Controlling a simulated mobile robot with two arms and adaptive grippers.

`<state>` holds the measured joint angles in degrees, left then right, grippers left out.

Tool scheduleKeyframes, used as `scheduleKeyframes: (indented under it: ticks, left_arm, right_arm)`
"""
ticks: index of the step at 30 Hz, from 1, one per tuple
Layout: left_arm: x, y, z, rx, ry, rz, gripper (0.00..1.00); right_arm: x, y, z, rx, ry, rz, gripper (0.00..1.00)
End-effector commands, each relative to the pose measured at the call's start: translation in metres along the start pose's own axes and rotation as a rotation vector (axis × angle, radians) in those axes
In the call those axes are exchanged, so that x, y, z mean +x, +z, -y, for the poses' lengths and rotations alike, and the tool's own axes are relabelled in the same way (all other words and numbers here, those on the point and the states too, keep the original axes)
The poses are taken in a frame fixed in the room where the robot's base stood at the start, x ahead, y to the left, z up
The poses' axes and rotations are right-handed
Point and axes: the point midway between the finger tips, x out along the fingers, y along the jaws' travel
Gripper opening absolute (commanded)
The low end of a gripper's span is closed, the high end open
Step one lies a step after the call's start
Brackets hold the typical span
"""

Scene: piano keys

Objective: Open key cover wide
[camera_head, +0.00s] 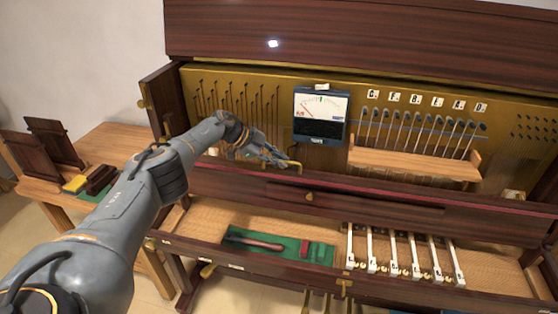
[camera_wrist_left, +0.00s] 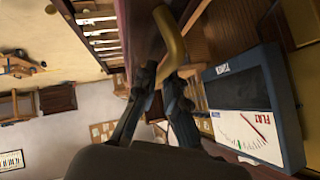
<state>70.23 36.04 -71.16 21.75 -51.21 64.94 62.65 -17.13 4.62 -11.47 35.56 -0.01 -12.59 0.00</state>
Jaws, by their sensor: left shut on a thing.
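The key cover (camera_head: 400,207) is a long dark red-brown wooden board across the front of the opened piano, above the key bed. It has a red strip along its upper edge and a small brass knob (camera_head: 309,196). My left gripper (camera_head: 283,160) is at the cover's upper edge, left of centre, shut on a brass handle (camera_head: 292,164). In the left wrist view the curved brass handle (camera_wrist_left: 172,38) passes between the fingers of the gripper (camera_wrist_left: 160,84). The handle's attachment to the cover is not clear. My right gripper is not in view.
A tuning meter (camera_head: 320,106) stands just behind the gripper, right of it. A wooden shelf (camera_head: 410,163) sits below labelled hammers. White keys (camera_head: 395,252) and a green mat (camera_head: 265,258) with a tool lie below. A side table (camera_head: 110,142) is at left.

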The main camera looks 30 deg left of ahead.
Motion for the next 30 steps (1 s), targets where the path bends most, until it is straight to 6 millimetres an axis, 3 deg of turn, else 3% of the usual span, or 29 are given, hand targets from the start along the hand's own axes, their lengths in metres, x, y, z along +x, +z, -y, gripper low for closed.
scheduleKeyframes:
  ticks: [10, 11, 14, 24, 30]
  left_arm:
    - [0.001, 0.001, -0.001, 0.002, 0.001, 0.002, 0.00]
    - [0.001, 0.000, -0.001, 0.002, 0.001, 0.002, 0.15]
    - [0.001, 0.000, 0.000, 0.001, 0.000, 0.002, 0.34]
    - [-0.002, 0.000, 0.000, 0.001, -0.001, 0.001, 0.34]
    - [-0.020, 0.001, 0.001, 0.002, -0.002, 0.002, 0.34]
  right_arm:
    - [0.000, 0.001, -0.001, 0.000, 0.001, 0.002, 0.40]
    - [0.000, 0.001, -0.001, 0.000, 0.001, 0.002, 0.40]
    - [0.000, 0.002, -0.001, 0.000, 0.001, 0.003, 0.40]
    - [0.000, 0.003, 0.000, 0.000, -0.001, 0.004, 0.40]
    - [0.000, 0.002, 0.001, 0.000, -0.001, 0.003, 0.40]
